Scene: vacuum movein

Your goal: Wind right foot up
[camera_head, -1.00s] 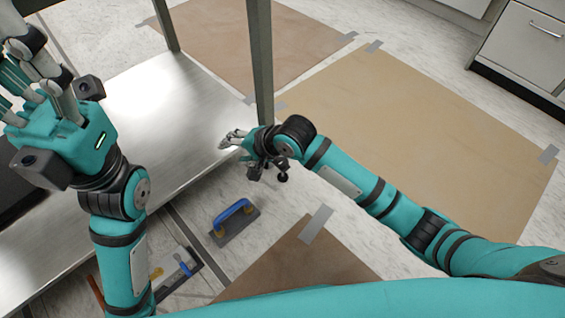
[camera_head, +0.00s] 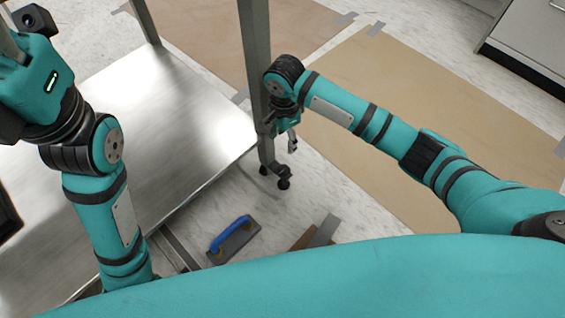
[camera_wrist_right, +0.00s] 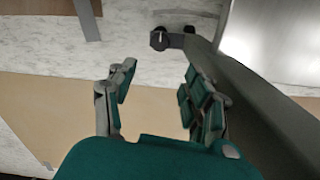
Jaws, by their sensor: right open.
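The steel table's front-right leg (camera_head: 256,85) ends in a dark foot (camera_head: 284,182) with a round black pad close to the floor. In the right wrist view the foot (camera_wrist_right: 160,40) shows beyond my fingertips, with the leg (camera_wrist_right: 245,95) running down the right side. My right gripper (camera_head: 290,140) is beside the lower leg, above the foot, partly hidden by its own wrist. Its fingers (camera_wrist_right: 153,90) are spread with nothing between them; the right finger is close to the leg, contact unclear. My left gripper (camera_head: 30,85) is raised at upper left, its fingers mostly cut off.
The table's metal lower shelf (camera_head: 180,120) fills the left. A blue-handled trowel (camera_head: 235,240) lies on the floor in front of the leg. Brown floor sheets (camera_head: 400,125) are taped down at the right, and a white cabinet (camera_head: 520,40) stands at the upper right.

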